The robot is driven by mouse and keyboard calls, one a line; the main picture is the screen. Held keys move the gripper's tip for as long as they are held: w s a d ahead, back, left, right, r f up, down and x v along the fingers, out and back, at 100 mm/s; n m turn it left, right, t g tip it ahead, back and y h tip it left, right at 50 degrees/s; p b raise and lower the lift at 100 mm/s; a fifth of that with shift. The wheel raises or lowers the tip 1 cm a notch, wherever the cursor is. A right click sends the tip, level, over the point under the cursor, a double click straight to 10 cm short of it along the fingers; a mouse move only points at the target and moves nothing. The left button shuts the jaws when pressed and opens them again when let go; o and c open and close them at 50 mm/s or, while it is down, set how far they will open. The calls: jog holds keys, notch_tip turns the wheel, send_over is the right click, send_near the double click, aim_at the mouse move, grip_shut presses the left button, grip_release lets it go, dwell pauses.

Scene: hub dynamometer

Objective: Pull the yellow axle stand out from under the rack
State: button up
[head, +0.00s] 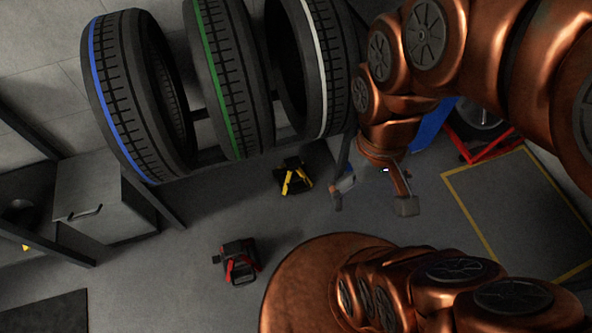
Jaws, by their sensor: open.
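The yellow axle stand (294,180), yellow with black parts, stands on the grey floor below the tire rack, near the middle of the head view. The rack (207,152) carries large tires, and its shadow falls around the stand. My gripper (372,205) is to the right of the yellow stand, open, with its two fingers spread and nothing between them. The nearer finger is a short gap from the stand and does not seem to touch it. My gripper's height above the floor is hard to tell.
A red and black axle stand (239,263) is on the floor at lower left of the yellow one. A grey cabinet (105,200) stands at left. A red frame (480,150) is at right, beside a yellow-outlined floor area (520,205). The floor between the stands is clear.

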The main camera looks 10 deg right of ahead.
notch_tip(320, 180, up, 12)
jog(key=p, duration=1.1)
jog(key=shift+r, duration=0.25)
jog(key=shift+c, duration=0.2)
